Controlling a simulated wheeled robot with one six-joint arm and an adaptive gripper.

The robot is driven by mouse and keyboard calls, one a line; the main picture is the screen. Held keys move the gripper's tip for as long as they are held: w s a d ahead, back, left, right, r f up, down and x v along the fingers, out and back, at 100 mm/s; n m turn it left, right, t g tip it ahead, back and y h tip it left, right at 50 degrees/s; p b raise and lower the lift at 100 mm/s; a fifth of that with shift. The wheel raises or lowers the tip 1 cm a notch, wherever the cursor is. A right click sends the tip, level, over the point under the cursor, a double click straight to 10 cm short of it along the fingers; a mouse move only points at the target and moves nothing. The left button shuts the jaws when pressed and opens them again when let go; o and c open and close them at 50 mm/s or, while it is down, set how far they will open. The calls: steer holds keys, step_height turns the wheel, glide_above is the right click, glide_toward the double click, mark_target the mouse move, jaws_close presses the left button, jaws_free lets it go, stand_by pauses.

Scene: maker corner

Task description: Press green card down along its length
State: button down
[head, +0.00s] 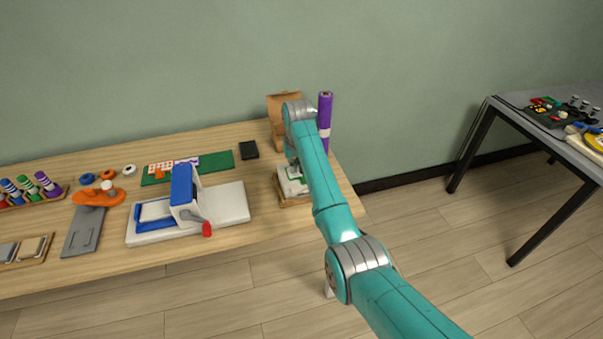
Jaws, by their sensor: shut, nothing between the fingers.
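A small green piece, which looks like the green card (297,175), shows on a white block in a wooden tray (280,201) near the right end of the workbench. My teal arm covers much of this tray, so the card's full length and how flat it lies cannot be seen. My gripper (292,163) is mostly hidden behind my arm, just above the tray. It is shut and empty. Whether it touches the card cannot be told.
A white and blue press with a red knob (207,229) stands left of the tray. A green mat (217,161), a black block (249,150), a cardboard box (283,98) and a purple roll (325,112) are nearby. Another table (513,98) stands right.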

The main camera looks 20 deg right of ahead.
steer(key=shift+s+f, duration=0.1)
steer(key=shift+f, duration=0.1)
steer(key=shift+w+v, duration=0.2)
steer(key=shift+v, duration=0.65)
steer(key=shift+w+v, duration=0.15)
steer(key=shift+v, duration=0.7)
steer(key=shift+w+v, duration=0.2)
steer(key=shift+v, duration=0.65)
steer(key=shift+r, duration=0.1)
